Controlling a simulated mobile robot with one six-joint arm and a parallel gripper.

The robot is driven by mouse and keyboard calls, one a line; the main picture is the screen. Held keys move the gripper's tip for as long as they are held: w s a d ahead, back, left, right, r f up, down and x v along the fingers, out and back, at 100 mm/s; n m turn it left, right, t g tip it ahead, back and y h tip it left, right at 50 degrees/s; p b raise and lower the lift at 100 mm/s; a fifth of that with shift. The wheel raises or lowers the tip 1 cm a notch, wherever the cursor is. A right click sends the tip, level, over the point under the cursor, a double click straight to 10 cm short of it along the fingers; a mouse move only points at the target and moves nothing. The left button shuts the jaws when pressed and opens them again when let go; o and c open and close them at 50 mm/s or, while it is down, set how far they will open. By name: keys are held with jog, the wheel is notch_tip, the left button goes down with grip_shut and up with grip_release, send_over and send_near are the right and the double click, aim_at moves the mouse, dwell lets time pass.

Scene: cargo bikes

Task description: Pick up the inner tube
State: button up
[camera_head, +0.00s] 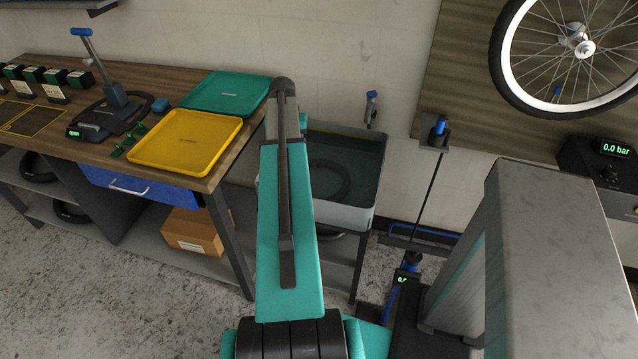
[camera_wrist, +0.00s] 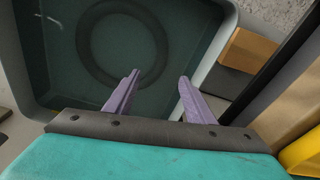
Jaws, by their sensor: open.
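A dark ring-shaped inner tube (camera_wrist: 85,45) lies in a grey tub (camera_wrist: 30,55) with a dark green inside, which looks filled with water. In the head view the tube (camera_head: 346,181) shows partly inside the tub (camera_head: 352,217), right of my arm, its left side hidden by the arm. My gripper (camera_wrist: 160,75) is open and empty, with its two purple fingers apart. In the wrist view the fingers point toward the tub, and the tips appear near the tube's lower right side. I cannot tell their height above it. The head view does not show the fingers.
Left of the tub stands a workbench (camera_head: 70,130) with a yellow tray (camera_head: 186,141), a green tray (camera_head: 226,93) and a blue-handled tool (camera_head: 117,97). A cardboard box (camera_head: 193,233) and dark rings sit on lower shelves. A wheel (camera_head: 503,60) hangs upper right.

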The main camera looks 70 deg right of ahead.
jog(key=shift+w+d+f+p, duration=0.1)
jog(key=shift+d+f+p, duration=0.1)
jog(key=shift+f, duration=1.2)
jog(key=shift+s+d+f+p, duration=0.15)
jog(key=shift+f+p, duration=0.1)
jog(key=shift+f, duration=1.1)
jog(key=shift+w+d+f+p, duration=0.15)
jog(key=shift+f+p, duration=0.05)
jog(key=shift+f, duration=1.2)
jog(key=shift+w+d+f+p, duration=0.1)
jog(key=shift+f+p, duration=0.35)
jog(key=shift+f, duration=0.85)
jog(key=shift+w+d+f+p, duration=0.1)
jog(key=shift+f+p, duration=0.35)
jog(key=shift+f, duration=0.85)
jog(key=shift+s, duration=0.1)
jog(key=c, duration=1.2)
jog(key=shift+r, duration=0.1)
notch_tip(320, 180, up, 10)
jog(key=b, duration=0.2)
